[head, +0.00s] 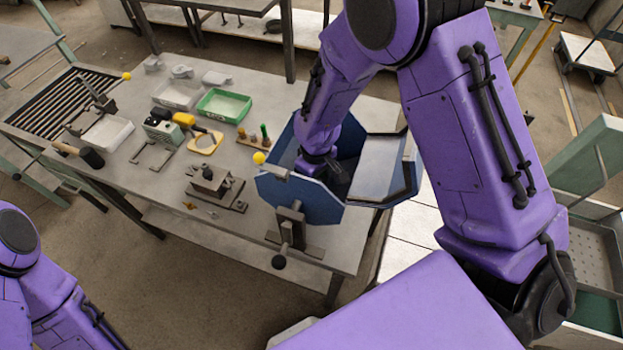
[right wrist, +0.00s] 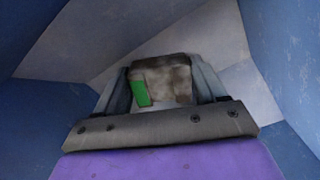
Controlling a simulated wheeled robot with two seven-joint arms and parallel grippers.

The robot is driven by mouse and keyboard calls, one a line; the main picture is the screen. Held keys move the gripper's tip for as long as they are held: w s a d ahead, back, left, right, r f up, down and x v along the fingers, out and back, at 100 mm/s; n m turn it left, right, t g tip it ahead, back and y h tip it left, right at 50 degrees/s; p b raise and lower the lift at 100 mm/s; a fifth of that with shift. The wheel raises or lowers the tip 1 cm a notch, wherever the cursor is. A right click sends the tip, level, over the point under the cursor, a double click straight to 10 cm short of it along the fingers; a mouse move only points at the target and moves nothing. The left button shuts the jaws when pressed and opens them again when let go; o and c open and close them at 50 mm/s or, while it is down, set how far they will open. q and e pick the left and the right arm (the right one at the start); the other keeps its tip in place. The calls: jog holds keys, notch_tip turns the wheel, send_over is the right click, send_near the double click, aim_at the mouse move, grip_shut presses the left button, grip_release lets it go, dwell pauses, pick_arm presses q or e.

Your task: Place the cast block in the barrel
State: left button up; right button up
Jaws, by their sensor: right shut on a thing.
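The blue many-sided barrel (head: 310,203) stands at the right end of the grey table, with its opening facing up and to the right. My right gripper (head: 337,180) reaches down inside it, and its fingertips are mostly hidden there in the head view. In the right wrist view my right gripper (right wrist: 163,84) is shut on the cast block (right wrist: 165,72), a worn grey-brown piece with a green patch. Blue-grey barrel walls (right wrist: 282,50) surround it. I cannot tell whether the block touches the barrel floor. My left arm shows at the lower left, with its gripper out of frame.
A blue-edged metal flap (head: 383,165) hangs open at the barrel's right side. A green tray (head: 224,105), a mallet (head: 92,157) and small fixtures lie left.

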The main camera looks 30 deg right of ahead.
jog(key=o, duration=1.2)
jog(key=shift+o, duration=0.2)
notch_tip(320, 180, up, 12)
jog(key=b, duration=0.2)
jog(key=shift+w+a, duration=0.1)
